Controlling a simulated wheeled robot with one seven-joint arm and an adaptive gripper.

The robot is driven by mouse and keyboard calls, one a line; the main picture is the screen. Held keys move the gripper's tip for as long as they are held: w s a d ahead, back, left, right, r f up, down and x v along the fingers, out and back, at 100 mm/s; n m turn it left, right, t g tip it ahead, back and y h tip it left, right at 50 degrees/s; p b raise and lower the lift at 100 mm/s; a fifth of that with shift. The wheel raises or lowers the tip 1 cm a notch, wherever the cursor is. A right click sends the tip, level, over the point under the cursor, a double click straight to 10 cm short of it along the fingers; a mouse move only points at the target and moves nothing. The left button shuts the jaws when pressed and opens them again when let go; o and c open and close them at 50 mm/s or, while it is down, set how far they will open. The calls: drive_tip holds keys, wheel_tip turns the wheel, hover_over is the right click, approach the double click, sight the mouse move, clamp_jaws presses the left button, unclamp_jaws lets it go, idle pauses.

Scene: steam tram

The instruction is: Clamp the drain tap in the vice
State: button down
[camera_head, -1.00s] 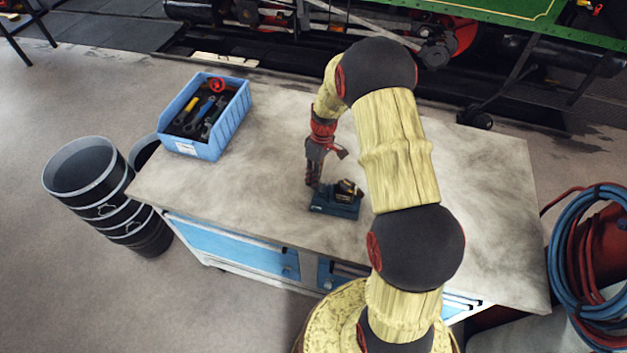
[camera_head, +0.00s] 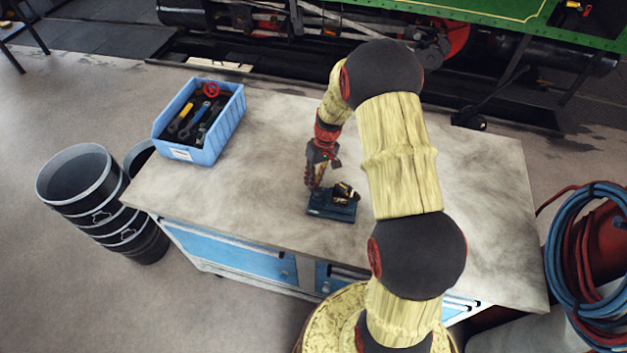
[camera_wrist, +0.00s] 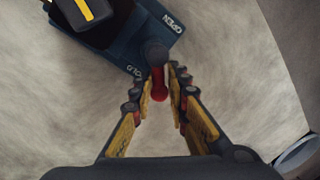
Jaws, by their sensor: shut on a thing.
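The vice (camera_head: 331,210) is a small dark blue block on the workbench, with a black, yellow-striped upper part (camera_head: 345,190). In the wrist view its base (camera_wrist: 115,50) carries the word OPEN and a second label, partly covered. A dark round knob (camera_wrist: 154,52) with a red grip (camera_wrist: 158,84) sticks out at its edge by these labels. My gripper (camera_wrist: 160,88) is shut on this red grip; it also shows in the head view (camera_head: 314,185), at the left of the vice. I cannot pick out the drain tap clearly; a brownish bit shows at the vice's top.
A blue bin of tools (camera_head: 215,143) stands at the bench's back left. The grey bench top (camera_head: 250,200) is otherwise largely clear. Stacked black buckets (camera_head: 85,190) stand left of it. Coiled hoses (camera_head: 570,260) lie at the right.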

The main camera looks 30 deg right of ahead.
drive_tip(key=shift+w+d+r, duration=0.1)
drive_tip(key=shift+w+d, duration=0.1)
drive_tip(key=c, duration=1.9)
unclamp_jaws()
drive_tip(key=shift+s+d, duration=0.1)
drive_tip(key=shift+o, duration=0.4)
wheel_tip(320, 180, up, 12)
drive_tip(key=d, duration=0.2)
drive_tip(key=shift+f, duration=0.2)
